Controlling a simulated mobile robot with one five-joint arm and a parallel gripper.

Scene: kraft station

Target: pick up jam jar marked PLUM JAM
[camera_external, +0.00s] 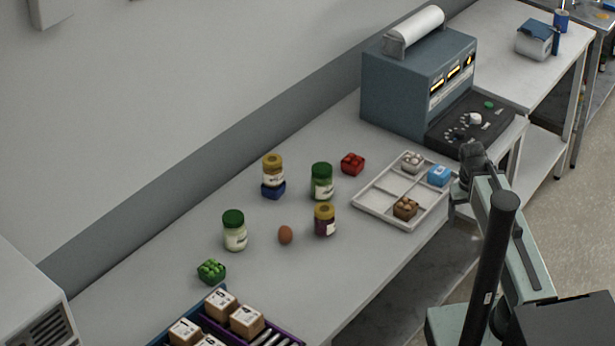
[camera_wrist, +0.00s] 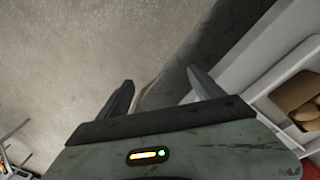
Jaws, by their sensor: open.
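Several jars stand on the grey bench in the outside view; their label text is too small to read. A jar with a yellow lid and dark purple contents (camera_external: 325,222) stands upright near the bench middle and looks most like plum jam. A second yellow-lidded jar (camera_external: 273,172) stands behind it on a small blue block (camera_external: 273,190). A green-lidded jar (camera_external: 322,184) and a green-lidded pale jar (camera_external: 234,234) stand nearby. My gripper (camera_wrist: 160,88) is open and empty in the wrist view, over floor and bench edge, away to the right of the jars.
A white divided tray (camera_external: 375,206) holding small boxes lies between the jars and my arm. A brown egg (camera_external: 285,235) sits left of the dark jar. A red box (camera_external: 353,163), a green carton (camera_external: 211,271) and a blue machine (camera_external: 405,85) stand around.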

